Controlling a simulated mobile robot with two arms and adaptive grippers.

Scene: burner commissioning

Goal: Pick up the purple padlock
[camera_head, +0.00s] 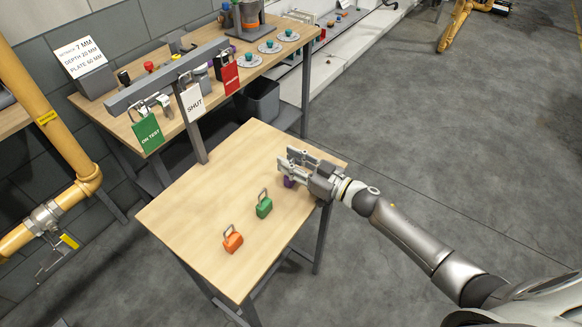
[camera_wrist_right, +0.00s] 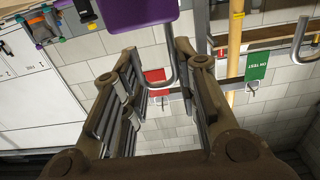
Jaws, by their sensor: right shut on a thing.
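The purple padlock (camera_head: 289,182) shows at the right end of the wooden table, just below my right gripper (camera_head: 298,162), which partly hides it. In the right wrist view the purple body (camera_wrist_right: 142,14) is at the top edge, and its grey shackle runs between the fingers of my right gripper (camera_wrist_right: 155,60). The right gripper is shut on the padlock, at the shackle. I cannot tell whether the padlock's base touches the table. My left gripper is not in view.
A green padlock (camera_head: 264,207) and an orange padlock (camera_head: 233,242) stand on the same table (camera_head: 190,212). Behind it is a grey rail (camera_head: 165,78) with green, white and red tags. The table's left part is clear.

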